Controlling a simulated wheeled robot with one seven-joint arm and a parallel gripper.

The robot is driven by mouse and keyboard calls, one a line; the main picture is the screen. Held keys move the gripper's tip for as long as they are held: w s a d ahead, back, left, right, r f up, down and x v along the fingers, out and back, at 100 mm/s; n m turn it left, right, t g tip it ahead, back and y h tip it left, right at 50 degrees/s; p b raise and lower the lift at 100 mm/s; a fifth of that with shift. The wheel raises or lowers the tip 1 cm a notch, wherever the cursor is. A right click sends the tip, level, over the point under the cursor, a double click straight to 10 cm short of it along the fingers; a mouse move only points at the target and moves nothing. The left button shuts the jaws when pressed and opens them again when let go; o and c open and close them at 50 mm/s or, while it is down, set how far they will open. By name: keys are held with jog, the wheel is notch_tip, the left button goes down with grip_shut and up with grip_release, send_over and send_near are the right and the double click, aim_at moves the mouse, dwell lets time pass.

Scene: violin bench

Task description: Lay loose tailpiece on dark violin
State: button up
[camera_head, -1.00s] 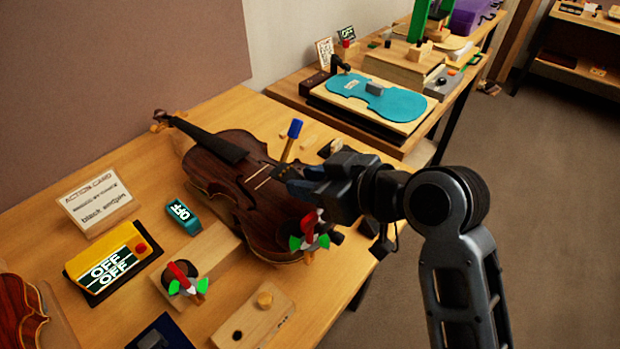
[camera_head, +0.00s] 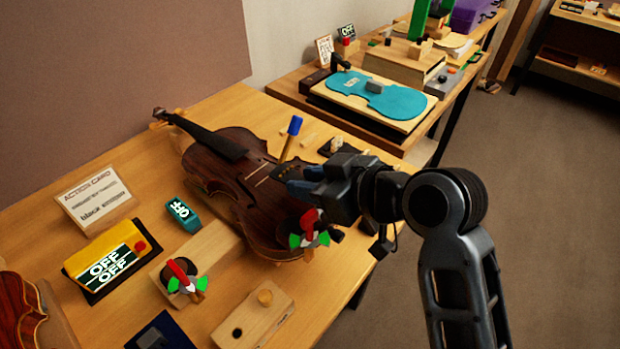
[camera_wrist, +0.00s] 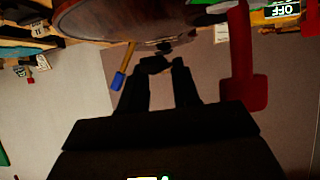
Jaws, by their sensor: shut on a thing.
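The dark violin (camera_head: 228,180) lies on its back on the wooden bench, neck toward the far left. My gripper (camera_head: 284,178) reaches in from the right, over the violin's lower body near the bridge. In the wrist view my gripper (camera_wrist: 162,62) has its fingertips close together on a small dark piece, probably the loose tailpiece (camera_wrist: 154,65), beside the violin body (camera_wrist: 130,18). The piece is too dark to outline, and my fingers hide it in the head view. Whether it touches the violin top, I cannot tell.
A red-handled clamp with green parts (camera_head: 309,230) stands at the violin's lower edge, close to my gripper; another (camera_head: 183,277) is nearer. A blue-capped stick (camera_head: 291,137) rises just behind my fingertips. A teal meter (camera_head: 182,214) and yellow box (camera_head: 104,252) are left.

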jog(key=shift+f, duration=0.25)
jog(key=o, duration=1.1)
jog(key=shift+s+d+r, duration=0.1)
jog(key=b+v, duration=0.1)
jog(key=v, duration=0.6)
jog(key=shift+d, duration=0.25)
jog(key=shift+s+r, duration=0.1)
jog(key=shift+s, duration=0.05)
